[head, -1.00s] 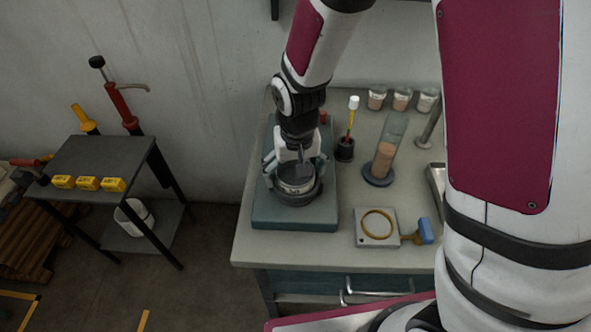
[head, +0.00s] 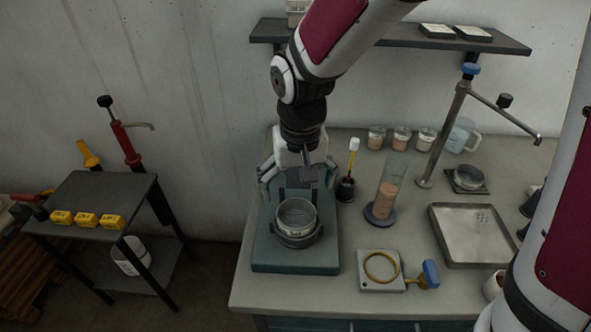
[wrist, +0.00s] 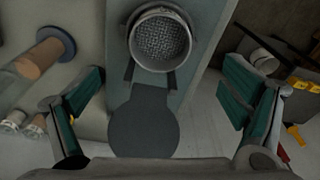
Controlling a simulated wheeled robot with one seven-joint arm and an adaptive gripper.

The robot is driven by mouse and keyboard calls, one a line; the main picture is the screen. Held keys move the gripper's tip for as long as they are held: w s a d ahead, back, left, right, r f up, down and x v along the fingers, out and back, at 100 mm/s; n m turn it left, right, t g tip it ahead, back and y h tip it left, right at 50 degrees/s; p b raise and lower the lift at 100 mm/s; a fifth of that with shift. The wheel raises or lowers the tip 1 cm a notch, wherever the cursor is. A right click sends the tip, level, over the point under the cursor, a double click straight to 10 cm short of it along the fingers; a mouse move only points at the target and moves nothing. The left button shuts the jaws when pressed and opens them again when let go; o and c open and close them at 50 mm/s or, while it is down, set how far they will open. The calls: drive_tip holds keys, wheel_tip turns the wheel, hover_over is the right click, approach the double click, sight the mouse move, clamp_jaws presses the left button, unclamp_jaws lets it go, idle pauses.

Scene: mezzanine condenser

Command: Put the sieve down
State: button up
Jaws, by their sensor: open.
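The sieve (head: 296,215) is a round grey metal ring with a mesh bottom. It sits upright in the dark round holder of a green-grey shaker base (head: 295,262) at the left end of the bench. The wrist view shows its mesh (wrist: 160,40) from above, near the top of the picture. My gripper (head: 296,180) is above and behind the sieve, apart from it. Its fingers are spread wide with nothing between them, and the wrist view shows both fingers (wrist: 165,105) well to either side of the sieve.
A glass cylinder with pinkish material (head: 388,195) and a black cup with a yellow brush (head: 346,188) stand right of the base. A plate with a brass ring (head: 381,268) lies in front. A metal tray (head: 472,236) is farther right. A shelf (head: 390,38) hangs above.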

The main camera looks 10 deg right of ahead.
drive_tip(key=s+d+r+t, duration=0.4)
drive_tip(key=s+d+r, duration=0.8)
drive_tip(key=s+r, duration=0.3)
drive_tip(key=shift+s+d+r, duration=0.2)
drive_tip(key=shift+s+r, duration=0.1)
drive_tip(key=shift+s, duration=0.1)
